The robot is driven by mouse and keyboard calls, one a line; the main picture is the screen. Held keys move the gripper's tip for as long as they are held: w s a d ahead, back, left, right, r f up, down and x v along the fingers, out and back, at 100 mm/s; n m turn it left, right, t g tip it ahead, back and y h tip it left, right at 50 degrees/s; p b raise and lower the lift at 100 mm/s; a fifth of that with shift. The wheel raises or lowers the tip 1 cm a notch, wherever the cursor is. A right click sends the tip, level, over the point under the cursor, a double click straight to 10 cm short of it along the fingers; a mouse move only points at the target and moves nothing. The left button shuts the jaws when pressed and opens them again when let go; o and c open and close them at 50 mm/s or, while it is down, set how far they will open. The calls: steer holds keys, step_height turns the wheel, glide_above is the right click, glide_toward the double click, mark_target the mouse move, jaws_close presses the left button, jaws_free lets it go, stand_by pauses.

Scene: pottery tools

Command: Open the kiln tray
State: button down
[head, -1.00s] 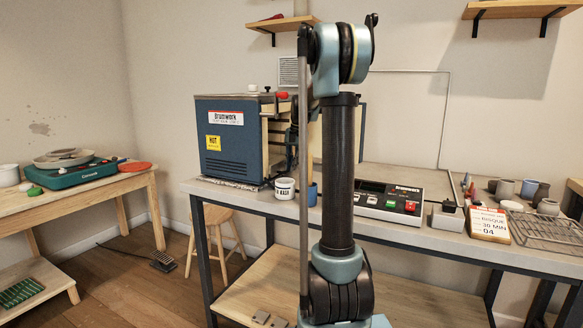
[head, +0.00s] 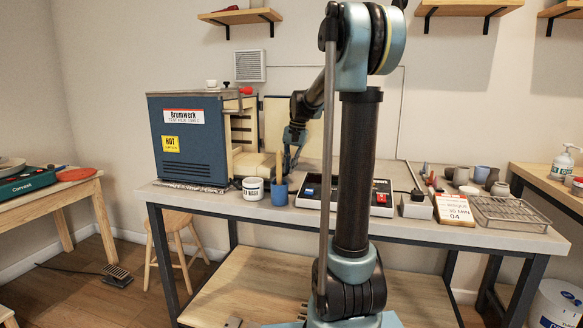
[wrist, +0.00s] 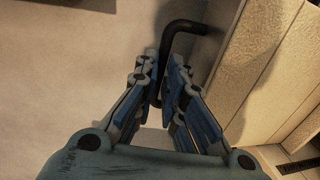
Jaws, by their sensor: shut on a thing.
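The blue kiln (head: 188,140) stands on the left part of the workbench, its right side open with a cream lining. A cream block that looks like the kiln tray (head: 253,166) sticks out low on that side, towards my gripper (head: 287,160). In the wrist view, a bent black handle (wrist: 180,27) runs from the tray's pale front (wrist: 262,70) down between the fingers. My gripper (wrist: 163,75) is shut on this handle. In the head view the handle is too small to make out, and my arm hides part of the bench.
A white pot (head: 253,190) and a blue cup (head: 279,194) stand close to the tray at the bench front. A control box (head: 381,198), a wire rack (head: 512,213) and several small pots are to the right. A stool (head: 174,225) stands below the kiln.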

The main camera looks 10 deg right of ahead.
steer(key=shift+w+d, duration=0.1)
steer(key=shift+d, duration=0.05)
steer(key=c, duration=1.7)
jaws_free()
steer(key=shift+r, duration=0.2)
steer(key=r, duration=0.3)
steer(key=d+r, duration=0.1)
steer(key=r, duration=0.3)
steer(key=d+r, duration=0.1)
steer(key=r, duration=0.3)
steer(key=shift+s+r, duration=0.15)
steer(key=shift+s, duration=0.25)
steer(key=shift+s+a, duration=0.1)
